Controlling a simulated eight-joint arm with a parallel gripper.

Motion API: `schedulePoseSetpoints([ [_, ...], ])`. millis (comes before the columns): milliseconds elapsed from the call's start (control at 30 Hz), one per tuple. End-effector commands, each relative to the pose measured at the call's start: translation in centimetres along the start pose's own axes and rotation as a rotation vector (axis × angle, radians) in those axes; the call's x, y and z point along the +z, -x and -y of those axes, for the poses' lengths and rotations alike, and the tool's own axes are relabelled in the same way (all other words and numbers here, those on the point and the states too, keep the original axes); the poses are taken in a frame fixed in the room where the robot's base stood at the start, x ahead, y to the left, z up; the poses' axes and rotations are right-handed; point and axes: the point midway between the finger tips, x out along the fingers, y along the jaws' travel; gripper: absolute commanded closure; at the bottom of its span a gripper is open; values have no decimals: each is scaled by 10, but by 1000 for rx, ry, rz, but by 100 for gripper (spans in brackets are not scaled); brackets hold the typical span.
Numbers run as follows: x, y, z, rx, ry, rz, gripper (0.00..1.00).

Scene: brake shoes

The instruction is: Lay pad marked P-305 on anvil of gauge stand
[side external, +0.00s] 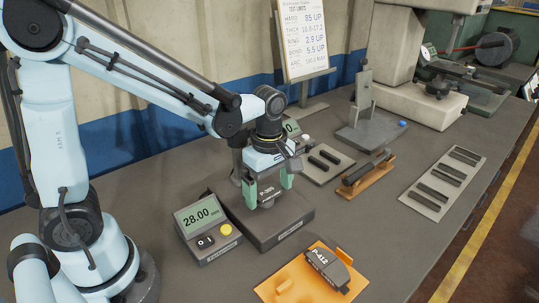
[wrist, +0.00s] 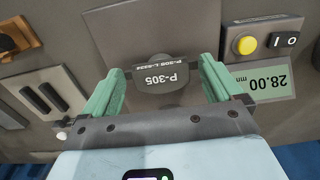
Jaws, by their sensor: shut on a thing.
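The dark pad marked P-305 (side external: 267,192) is held between the green fingers of my gripper (side external: 268,186), over the block base of the gauge stand (side external: 290,229). In the wrist view the pad (wrist: 163,76) sits between both fingers, its P-305 label showing. My gripper (wrist: 158,76) is shut on it. The pad and fingers mostly hide the anvil; I cannot tell whether the pad touches it. The readout (side external: 196,216) beside the stand shows 28.00.
An orange tray (side external: 272,289) with a pad marked P-412 (side external: 327,267) lies in front. Behind are a plate with dark bars (side external: 325,160), a brown holder (side external: 366,180) and a grey fixture (side external: 372,135). A pale tray of bars (side external: 424,203) is at right.

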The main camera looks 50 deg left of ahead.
Motion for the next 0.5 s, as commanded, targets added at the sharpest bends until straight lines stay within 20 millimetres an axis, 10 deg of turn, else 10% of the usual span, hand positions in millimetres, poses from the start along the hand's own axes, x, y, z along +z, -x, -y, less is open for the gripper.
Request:
schedulePoseSetpoints([
  [433,0,-6,0,0,0,0,43],
  [467,0,-6,0,0,0,0,2],
  [500,0,-6,0,0,0,0,0],
])
